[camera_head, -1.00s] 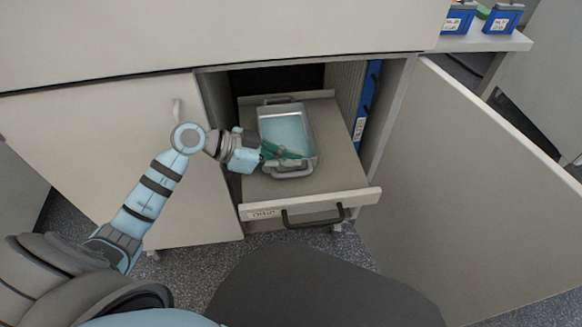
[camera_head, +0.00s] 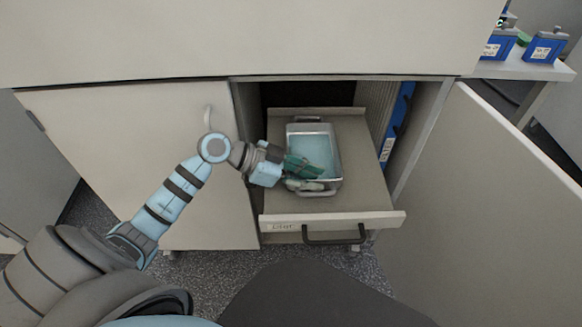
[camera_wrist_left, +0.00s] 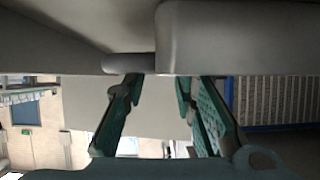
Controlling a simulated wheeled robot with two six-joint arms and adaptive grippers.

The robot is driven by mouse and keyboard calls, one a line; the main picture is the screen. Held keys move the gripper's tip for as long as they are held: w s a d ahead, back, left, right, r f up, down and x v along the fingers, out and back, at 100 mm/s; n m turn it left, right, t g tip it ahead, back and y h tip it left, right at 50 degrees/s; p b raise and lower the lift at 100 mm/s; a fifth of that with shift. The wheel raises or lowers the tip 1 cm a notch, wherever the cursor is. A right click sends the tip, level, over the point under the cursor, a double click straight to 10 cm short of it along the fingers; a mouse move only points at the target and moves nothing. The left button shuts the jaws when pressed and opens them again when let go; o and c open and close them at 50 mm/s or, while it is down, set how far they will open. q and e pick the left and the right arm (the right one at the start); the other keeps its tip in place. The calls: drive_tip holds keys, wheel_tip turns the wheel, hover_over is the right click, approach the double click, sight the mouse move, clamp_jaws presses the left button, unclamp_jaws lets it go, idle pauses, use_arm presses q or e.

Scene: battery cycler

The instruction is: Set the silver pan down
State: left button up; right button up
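The silver pan (camera_head: 334,183) is a rectangular metal pan with a pale blue inside and a handle at each end. It rests upright on the pull-out shelf (camera_head: 360,201) of the open cabinet. My left gripper (camera_head: 312,170) is at the pan's front left corner and hides part of its front wall and handle. In the left wrist view my two green fingers (camera_wrist_left: 160,90) are spread apart with nothing between them. The grey metal (camera_wrist_left: 235,35) close beyond their tips seems to be the pan. My right gripper is not in view.
The shelf has a front panel with a black handle (camera_head: 336,239). An open cabinet door (camera_head: 480,200) stands on the right and a closed door (camera_head: 130,150) on the left. Blue boxes (camera_head: 545,46) sit on a side table. The shelf front is clear.

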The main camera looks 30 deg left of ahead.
use_arm(q)
drive_tip(key=p+v, duration=0.4)
drive_tip(key=v, duration=0.6)
drive_tip(key=shift+s+a+r, duration=0.2)
drive_tip(key=shift+s+a, duration=0.1)
drive_tip(key=shift+a, duration=0.1)
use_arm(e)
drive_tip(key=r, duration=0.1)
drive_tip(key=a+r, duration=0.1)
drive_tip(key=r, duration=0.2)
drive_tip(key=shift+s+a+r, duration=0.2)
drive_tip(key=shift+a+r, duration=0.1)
